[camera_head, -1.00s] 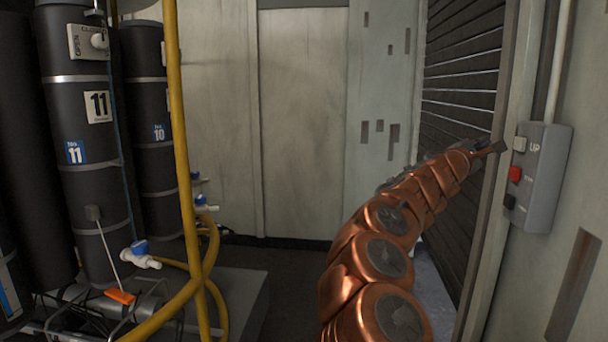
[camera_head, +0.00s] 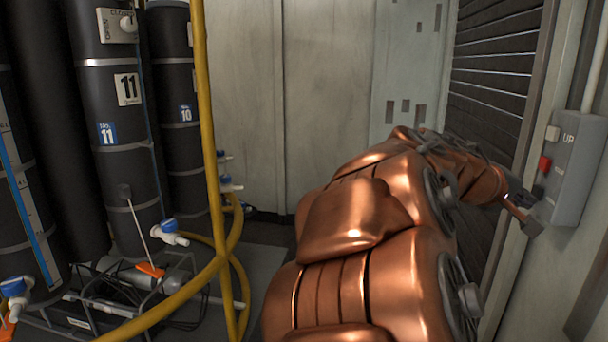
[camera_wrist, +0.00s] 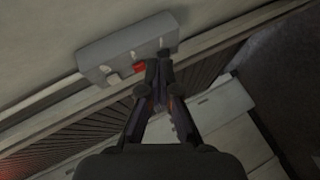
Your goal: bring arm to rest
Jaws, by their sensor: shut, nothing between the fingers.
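My copper-coloured arm fills the lower middle and right of the head view and bends toward the right wall. My gripper (camera_head: 522,212) is at its end, just in front of the lower left part of a grey control box (camera_head: 579,168) marked UP. A red button (camera_head: 545,164) shows on the box. In the wrist view my gripper (camera_wrist: 158,70) is shut and empty, with its tips near the red button (camera_wrist: 139,67) on the box (camera_wrist: 100,62). I cannot tell whether the tips touch the box. The lower buttons are partly hidden in the head view.
Dark cylinders numbered 11 (camera_head: 112,100) and 10 (camera_head: 178,90) stand at left behind a yellow pipe (camera_head: 211,150). A slatted shutter (camera_head: 492,100) is on the right beside the box. A pale wall (camera_head: 325,90) closes the back. Some floor shows left of my arm.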

